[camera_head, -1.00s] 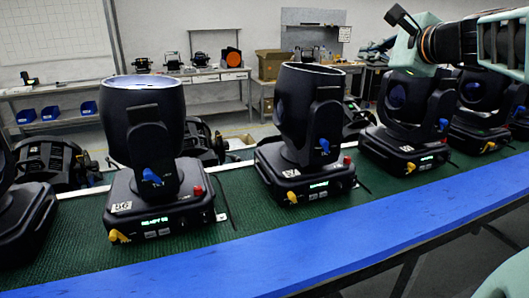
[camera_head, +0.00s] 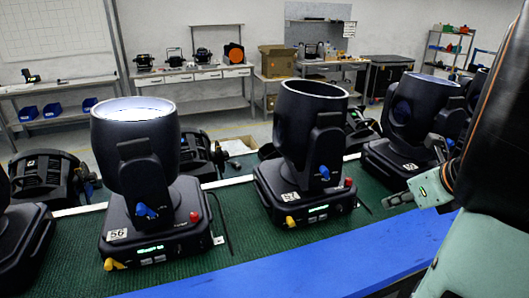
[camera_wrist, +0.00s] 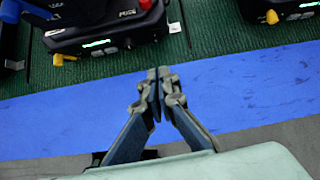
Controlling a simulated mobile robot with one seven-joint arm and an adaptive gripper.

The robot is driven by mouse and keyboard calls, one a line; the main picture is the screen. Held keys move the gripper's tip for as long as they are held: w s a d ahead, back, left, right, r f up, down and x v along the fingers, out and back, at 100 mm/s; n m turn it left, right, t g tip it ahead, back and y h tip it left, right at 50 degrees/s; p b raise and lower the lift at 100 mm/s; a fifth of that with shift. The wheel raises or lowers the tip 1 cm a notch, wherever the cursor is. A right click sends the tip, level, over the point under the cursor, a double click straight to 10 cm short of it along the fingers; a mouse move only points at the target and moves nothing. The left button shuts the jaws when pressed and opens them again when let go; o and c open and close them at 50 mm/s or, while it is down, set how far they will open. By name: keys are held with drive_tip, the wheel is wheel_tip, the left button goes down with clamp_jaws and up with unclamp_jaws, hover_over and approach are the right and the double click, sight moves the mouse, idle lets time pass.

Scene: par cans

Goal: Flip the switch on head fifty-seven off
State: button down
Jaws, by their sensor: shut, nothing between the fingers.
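A black moving head (camera_head: 310,125) stands mid-bench, just right of the head labelled 56 (camera_head: 118,234). Its own label (camera_head: 291,196) is too small to read surely. Its green display (camera_head: 318,208) is lit, with a blue lever, a yellow lever (camera_head: 290,221) and a red knob (camera_head: 348,182) on it. I cannot make out its switch position. My gripper (camera_head: 392,202) is shut and empty, low and to the right of this head. In the wrist view, my gripper (camera_wrist: 154,76) points toward the bench edge, apart from what looks like the same head's base (camera_wrist: 105,35).
Another head (camera_head: 390,155) stands to the right, partly behind my arm. A blue strip (camera_head: 300,270) runs along the bench front, clear of objects. Thin black cables lie on the green mat (camera_head: 250,235). Shelves and worktables stand at the back.

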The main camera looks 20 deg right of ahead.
sight(354, 204)
drive_tip(key=shift+m, duration=0.3)
drive_tip(key=x, duration=0.3)
drive_tip(key=s+f+b+x, duration=0.1)
drive_tip(key=x, duration=0.6)
drive_tip(key=shift+s+a+f, duration=0.25)
drive_tip(key=shift+a+f, duration=0.05)
drive_tip(key=w, duration=0.3)
drive_tip(key=shift+w+a+f, duration=0.1)
drive_tip(key=shift+w+a, duration=0.05)
drive_tip(key=shift+w, duration=0.4)
drive_tip(key=shift+f, duration=0.2)
drive_tip(key=b, duration=0.2)
drive_tip(key=shift+w+f+b, duration=0.15)
drive_tip(key=shift+f+b, duration=0.15)
drive_tip(key=shift+b, duration=0.05)
drive_tip(key=shift+w+t+b, duration=0.1)
drive_tip(key=shift+t+b, duration=0.3)
drive_tip(key=shift+b, duration=0.65)
drive_tip(key=b, duration=0.3)
drive_tip(key=shift+t, duration=0.4)
